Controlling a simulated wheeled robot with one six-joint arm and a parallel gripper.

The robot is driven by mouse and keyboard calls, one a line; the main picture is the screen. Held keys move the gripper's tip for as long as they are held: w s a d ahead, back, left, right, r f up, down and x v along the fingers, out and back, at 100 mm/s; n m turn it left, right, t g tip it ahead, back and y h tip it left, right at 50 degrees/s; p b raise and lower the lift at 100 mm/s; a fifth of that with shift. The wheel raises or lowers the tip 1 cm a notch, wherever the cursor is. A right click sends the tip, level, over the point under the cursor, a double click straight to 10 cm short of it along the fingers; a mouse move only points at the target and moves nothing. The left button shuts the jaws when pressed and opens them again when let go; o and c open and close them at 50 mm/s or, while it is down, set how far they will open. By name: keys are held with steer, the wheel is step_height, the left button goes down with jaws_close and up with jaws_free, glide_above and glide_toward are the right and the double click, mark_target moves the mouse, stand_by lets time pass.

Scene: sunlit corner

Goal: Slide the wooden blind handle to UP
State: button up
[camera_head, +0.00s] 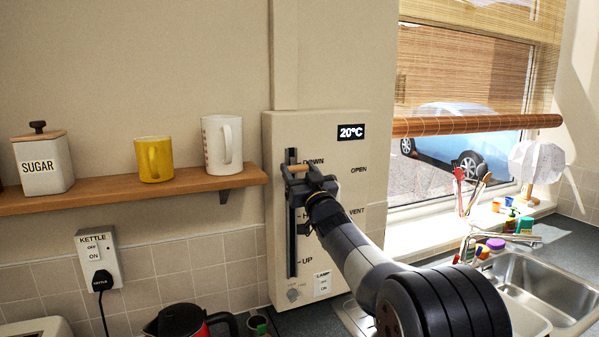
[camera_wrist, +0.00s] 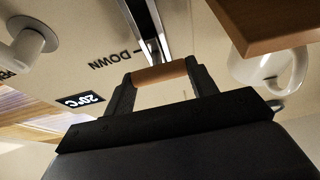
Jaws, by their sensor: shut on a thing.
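The wooden blind handle (camera_head: 298,167) is near the top of a dark vertical slot (camera_head: 292,240) on a beige wall panel (camera_head: 335,135). It sits just below the level of the DOWN label, and UP is printed near the slot's bottom. My gripper (camera_head: 306,178) is at the handle, shut on it. In the wrist view the handle (camera_wrist: 160,74) lies between the two dark fingers (camera_wrist: 158,82), with the slot (camera_wrist: 150,25) beyond it. The woven blind (camera_head: 460,70) hangs partway down the window, with a wooden bar (camera_head: 475,125) at its lower edge.
A wooden shelf (camera_head: 130,192) left of the panel holds a sugar jar (camera_head: 42,163), a yellow mug (camera_head: 153,158) and a white mug (camera_head: 221,145). A red and black kettle (camera_head: 180,322) stands below. A sink (camera_head: 545,290) and small items are at right.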

steer(key=shift+c, duration=0.6)
steer(key=shift+f, duration=0.1)
step_height(320, 180, down, 31)
steer(key=b, duration=2.7)
steer(key=o, duration=1)
steer(key=shift+c, duration=0.2)
steer(key=o, duration=0.4)
steer(key=shift+o, duration=0.2)
steer(key=b+v, duration=0.1)
steer(key=v, duration=0.9)
steer(key=shift+s, duration=0.35)
steer(key=shift+d+f, duration=0.1)
